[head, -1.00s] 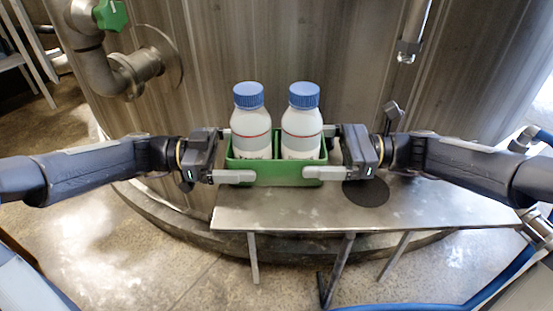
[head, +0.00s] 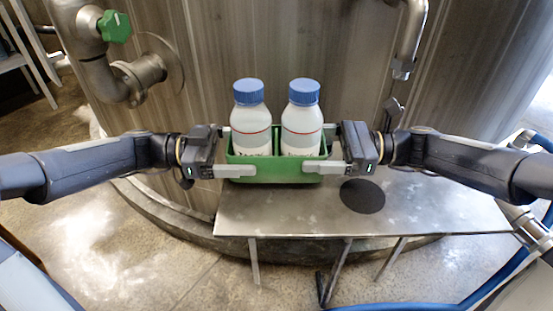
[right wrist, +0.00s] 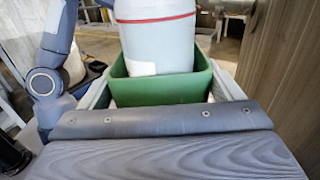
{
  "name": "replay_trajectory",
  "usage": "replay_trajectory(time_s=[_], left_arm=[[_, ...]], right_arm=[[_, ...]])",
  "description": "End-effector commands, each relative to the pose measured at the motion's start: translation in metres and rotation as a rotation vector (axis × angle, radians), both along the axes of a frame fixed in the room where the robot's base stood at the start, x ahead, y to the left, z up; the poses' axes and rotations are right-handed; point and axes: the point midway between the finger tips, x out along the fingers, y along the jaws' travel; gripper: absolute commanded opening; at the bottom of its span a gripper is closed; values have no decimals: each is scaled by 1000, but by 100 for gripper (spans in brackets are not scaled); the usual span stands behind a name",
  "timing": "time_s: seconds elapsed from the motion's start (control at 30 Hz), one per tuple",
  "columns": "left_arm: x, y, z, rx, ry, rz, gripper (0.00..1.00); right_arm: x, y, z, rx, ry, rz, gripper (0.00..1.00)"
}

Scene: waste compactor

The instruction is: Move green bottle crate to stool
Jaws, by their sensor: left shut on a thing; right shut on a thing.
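The green bottle crate (head: 275,172) holds two white bottles with blue caps, the left bottle (head: 250,118) and the right bottle (head: 302,118). They stand upright. My left gripper (head: 232,152) is shut on the crate's left end, and my right gripper (head: 328,150) is shut on its right end. The crate looks level and held at the back edge of a metal bench top; I cannot tell the gap beneath it. The right wrist view shows the crate (right wrist: 165,88) with a bottle (right wrist: 157,40) close ahead. No stool is clearly identifiable.
The metal bench (head: 290,212) stands on thin legs, with a dark round disc (head: 362,196) on its top. A large steel tank (head: 200,50) rises close behind. A pipe with a green valve knob (head: 114,26) is upper left. Blue hoses (head: 400,307) run lower right.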

Motion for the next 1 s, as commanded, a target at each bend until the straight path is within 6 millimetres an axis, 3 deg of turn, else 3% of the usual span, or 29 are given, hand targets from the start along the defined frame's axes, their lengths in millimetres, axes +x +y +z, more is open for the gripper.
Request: replay_trajectory(time_s=[0.03,0.2,1.0], left_arm=[[0,1,12,-2,-2,0,58],[0,1,22,-2,-1,0,58],[0,1,22,-1,-1,1,58]], right_arm=[[0,-1,12,2,-2,0,58],[0,-1,22,2,-2,0,58],[0,-1,22,2,-2,-2,58]])
